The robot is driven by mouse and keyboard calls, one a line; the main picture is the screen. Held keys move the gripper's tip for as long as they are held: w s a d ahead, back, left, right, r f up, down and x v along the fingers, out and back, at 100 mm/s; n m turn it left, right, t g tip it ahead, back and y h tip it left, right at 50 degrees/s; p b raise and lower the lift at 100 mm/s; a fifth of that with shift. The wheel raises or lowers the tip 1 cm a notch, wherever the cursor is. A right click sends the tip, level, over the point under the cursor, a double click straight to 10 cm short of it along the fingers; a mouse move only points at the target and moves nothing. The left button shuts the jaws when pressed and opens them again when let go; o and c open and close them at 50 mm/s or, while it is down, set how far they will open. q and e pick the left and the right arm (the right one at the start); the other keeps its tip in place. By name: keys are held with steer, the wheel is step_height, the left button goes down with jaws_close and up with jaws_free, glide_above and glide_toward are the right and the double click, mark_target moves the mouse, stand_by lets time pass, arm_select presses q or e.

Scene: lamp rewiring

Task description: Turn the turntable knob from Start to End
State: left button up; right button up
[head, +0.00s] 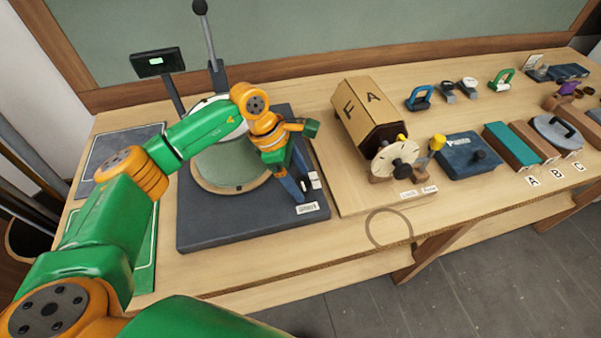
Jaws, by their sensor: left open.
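A dark square base (225,232) at left carries a round turntable-like disc (232,178) with a pale rim. No knob is clear there; the fingers may hide one. To the right, a pale marked dial (393,160) fronts a tan many-sided box (368,112) lettered F and A. Two small labels below the dial are too small to read. My right gripper is out of view.
A lever post (207,40) and a small display (158,62) stand behind the base. A blue box (468,156), yellow-topped handle (437,143) and several colored fixtures fill the right.

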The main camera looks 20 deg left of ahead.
arm_select(q)
steer(key=shift+w+f, duration=0.15)
steer(key=shift+f, duration=0.25)
steer(key=shift+r, duration=0.1)
steer(key=c, duration=0.6)
jaws_close()
